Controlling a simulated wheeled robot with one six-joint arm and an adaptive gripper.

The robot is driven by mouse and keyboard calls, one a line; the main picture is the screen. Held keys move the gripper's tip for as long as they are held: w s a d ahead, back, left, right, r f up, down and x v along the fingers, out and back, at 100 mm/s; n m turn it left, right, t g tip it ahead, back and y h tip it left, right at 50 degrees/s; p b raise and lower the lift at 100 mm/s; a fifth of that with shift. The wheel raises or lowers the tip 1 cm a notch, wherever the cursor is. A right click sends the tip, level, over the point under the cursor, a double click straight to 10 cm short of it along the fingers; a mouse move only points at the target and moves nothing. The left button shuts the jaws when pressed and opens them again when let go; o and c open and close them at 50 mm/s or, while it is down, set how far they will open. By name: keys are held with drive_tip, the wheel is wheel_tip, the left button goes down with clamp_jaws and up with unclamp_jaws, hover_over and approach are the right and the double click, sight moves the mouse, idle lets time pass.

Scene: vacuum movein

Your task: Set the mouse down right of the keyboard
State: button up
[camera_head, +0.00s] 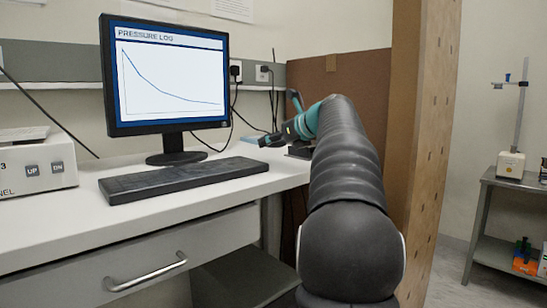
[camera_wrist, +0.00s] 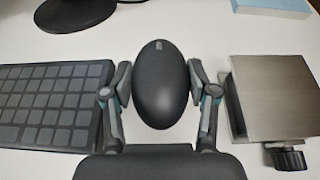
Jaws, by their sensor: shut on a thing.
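The dark mouse (camera_wrist: 160,84) is between the two fingers of my gripper (camera_wrist: 160,88) in the wrist view, which is shut on its sides. It is over white desk, and I cannot tell whether it touches the surface. The black keyboard (camera_wrist: 50,105) is to its left, with a gap of bare desk between. In the head view the keyboard (camera_head: 182,178) lies in front of the monitor, and my gripper (camera_head: 275,138) is just past its right end. The mouse is hard to make out there.
A metal block with a black knob (camera_wrist: 275,95) stands close to the right finger in the wrist view. The monitor (camera_head: 168,75) is behind the keyboard. A pale blue item (camera_wrist: 272,6) lies farther back. A wooden partition (camera_head: 425,130) stands right of my arm.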

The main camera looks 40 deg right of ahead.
sight(274, 163)
drive_tip(key=shift+f+b, duration=0.75)
drive_tip(key=shift+f, duration=1.25)
drive_tip(key=o, duration=1.2)
drive_tip(key=shift+f, duration=0.1)
drive_tip(key=shift+s+r, duration=0.1)
drive_tip(key=shift+r, duration=0.1)
drive_tip(key=v, duration=1.1)
drive_tip(key=shift+s+p, duration=0.25)
drive_tip(key=shift+p, duration=0.15)
drive_tip(key=shift+s, duration=0.15)
